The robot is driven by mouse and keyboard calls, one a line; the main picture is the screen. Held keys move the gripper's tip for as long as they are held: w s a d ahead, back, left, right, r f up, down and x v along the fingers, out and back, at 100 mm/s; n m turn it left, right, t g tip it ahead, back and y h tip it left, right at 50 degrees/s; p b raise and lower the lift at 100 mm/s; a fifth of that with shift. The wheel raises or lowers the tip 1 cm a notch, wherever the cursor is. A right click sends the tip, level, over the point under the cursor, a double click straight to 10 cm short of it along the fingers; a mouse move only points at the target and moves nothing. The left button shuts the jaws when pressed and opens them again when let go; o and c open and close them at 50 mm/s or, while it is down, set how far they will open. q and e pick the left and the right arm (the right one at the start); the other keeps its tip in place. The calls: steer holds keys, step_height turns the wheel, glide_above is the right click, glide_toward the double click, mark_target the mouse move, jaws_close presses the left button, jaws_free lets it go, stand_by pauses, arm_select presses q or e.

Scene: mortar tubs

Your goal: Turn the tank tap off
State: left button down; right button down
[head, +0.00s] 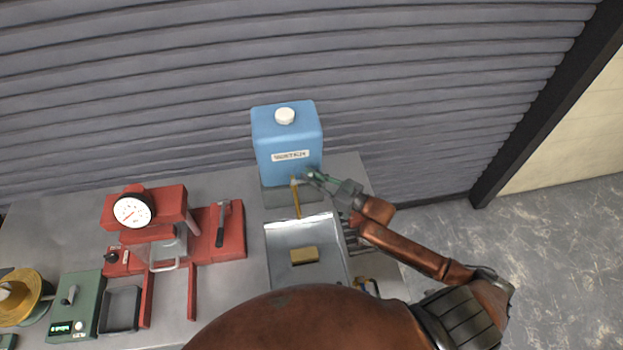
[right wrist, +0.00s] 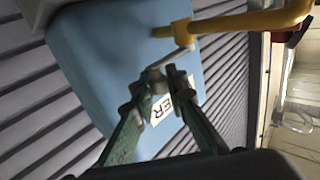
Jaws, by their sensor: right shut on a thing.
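The blue water tank (head: 288,140) stands at the back of the bench, with a white cap on top and a label on its front. Its yellow tap pipe (head: 296,197) comes out low on the front and reaches down toward a metal sink; it also shows in the right wrist view (right wrist: 250,22). My right gripper (head: 306,178) is at the tap from the right. In the right wrist view its fingers (right wrist: 165,72) are closed on the small pale tap lever (right wrist: 180,55) just beside the yellow pipe. The fingertips partly hide the lever. My left gripper is not in view.
The sink (head: 280,236) below the tap holds a tan sponge-like block (head: 304,256). A red press with a dial gauge (head: 132,211), a green scale (head: 75,305) and a yellow spool (head: 20,297) stand on the left. A ribbed shutter wall is close behind the tank.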

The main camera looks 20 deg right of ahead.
steer(key=shift+r, duration=0.1)
steer(key=c, duration=1.9)
jaws_free()
steer(key=v, duration=1.2)
steer(key=shift+d, duration=0.1)
